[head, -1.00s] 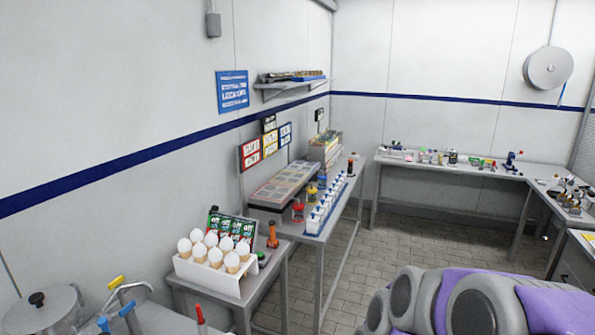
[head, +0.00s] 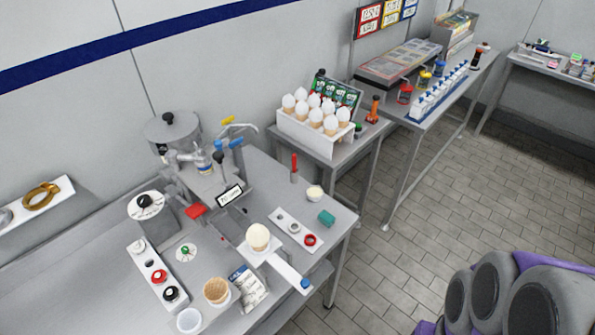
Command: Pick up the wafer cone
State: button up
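A tan wafer cone (head: 216,291) stands at the front of the grey metal table in the head view, its open top facing up. A white cup (head: 188,320) is close beside it on the left. More cones with white tops stand in rows in a white rack (head: 303,134) on a smaller table further back. A pale round ball (head: 258,236) sits on a white holder to the right of and behind the tan cone. My gripper is not in view; only purple and grey parts of my body show at the lower right.
A white packet (head: 248,287) lies right of the wafer cone. A panel with red and black knobs (head: 158,277) is to its left. A machine with a metal pot (head: 173,132) stands at the back. Tiled floor (head: 440,215) is open to the right.

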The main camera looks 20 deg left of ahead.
aim_at(258, 236)
jog(key=u, duration=1.4)
